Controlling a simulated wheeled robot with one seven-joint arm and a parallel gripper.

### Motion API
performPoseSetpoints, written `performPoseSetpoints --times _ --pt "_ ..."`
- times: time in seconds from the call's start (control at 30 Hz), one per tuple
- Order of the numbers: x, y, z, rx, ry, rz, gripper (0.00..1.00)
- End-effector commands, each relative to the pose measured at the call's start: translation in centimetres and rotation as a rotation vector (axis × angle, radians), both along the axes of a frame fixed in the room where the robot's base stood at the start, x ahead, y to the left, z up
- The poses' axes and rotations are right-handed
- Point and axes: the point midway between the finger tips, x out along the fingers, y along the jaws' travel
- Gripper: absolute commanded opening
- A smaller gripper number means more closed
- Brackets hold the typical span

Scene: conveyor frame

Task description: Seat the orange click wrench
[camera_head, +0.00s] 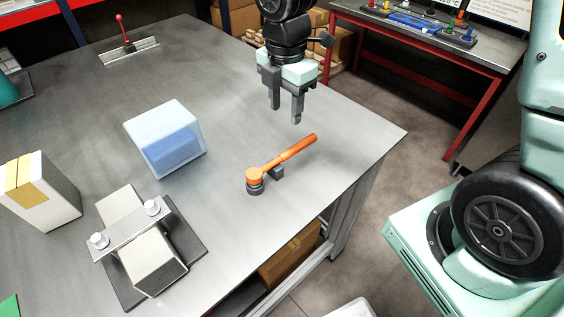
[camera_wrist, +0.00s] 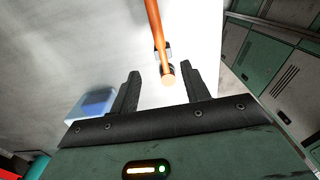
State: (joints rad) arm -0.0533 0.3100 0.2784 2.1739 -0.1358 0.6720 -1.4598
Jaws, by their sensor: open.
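The orange click wrench (camera_head: 288,154) rests on the steel table with its round head (camera_head: 254,176) toward the left and its handle slanting up to the right. A dark base sits under the head and a small dark block supports the handle. My gripper (camera_head: 286,112) is open and empty above the table, a little above and behind the handle end. In the wrist view, the wrench (camera_wrist: 153,22) runs down from the top edge, and its near end appears between my open fingers (camera_wrist: 160,76). I see no contact.
A clamped metal block with two bolts (camera_head: 126,224) stands at front left. A translucent blue box (camera_head: 165,138) sits left of the wrench, a white-and-yellow carton (camera_head: 40,192) farther left. A red-knobbed lever (camera_head: 124,38) is at the back. The table right of the wrench is clear.

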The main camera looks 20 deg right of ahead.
Motion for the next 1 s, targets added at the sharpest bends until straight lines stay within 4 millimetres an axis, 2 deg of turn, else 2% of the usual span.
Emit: performPoseSetpoints --times 0.2,0.4,0.53,0.77,1.0 --pt "-0.2 0.1 -4.7 -0.002 0.009 0.002 0.46" --pt "-0.2 0.1 -8.4 -0.002 0.007 0.001 0.46" --pt "-0.1 0.1 -9.8 -0.001 0.004 0.0 0.46" --pt "-0.2 0.2 -11.0 -0.002 0.005 0.001 0.46" --pt "-0.2 0.4 -14.0 -0.001 0.006 0.0 0.46"
